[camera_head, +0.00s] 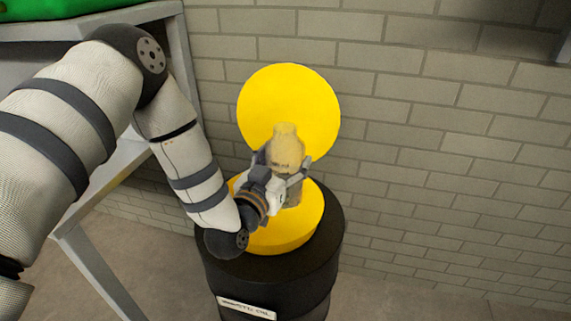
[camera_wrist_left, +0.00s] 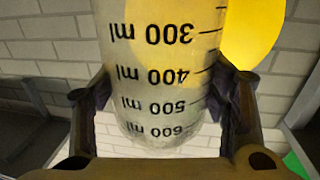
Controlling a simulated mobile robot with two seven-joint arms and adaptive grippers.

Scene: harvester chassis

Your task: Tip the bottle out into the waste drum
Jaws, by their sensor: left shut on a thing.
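A clear, graduated bottle (camera_head: 286,148) with a yellowish tint is over the waste drum, its narrow end toward the top of the head view. My left gripper (camera_head: 280,178) is shut around its body. In the left wrist view the bottle (camera_wrist_left: 165,75) stands between the two fingers (camera_wrist_left: 162,105), its marks from 300 to 600 ml reading upside down. The black waste drum (camera_head: 225,270) has a yellow top (camera_head: 275,240) and a round yellow lid (camera_head: 285,90) raised behind the bottle. The drum's inside is hidden. My right gripper is out of view.
A grey brick wall (camera_head: 440,140) stands behind the drum. A grey table (camera_head: 95,255) is at the left, with a green object (camera_head: 75,8) on it at the top left. The floor to the right of the drum is clear.

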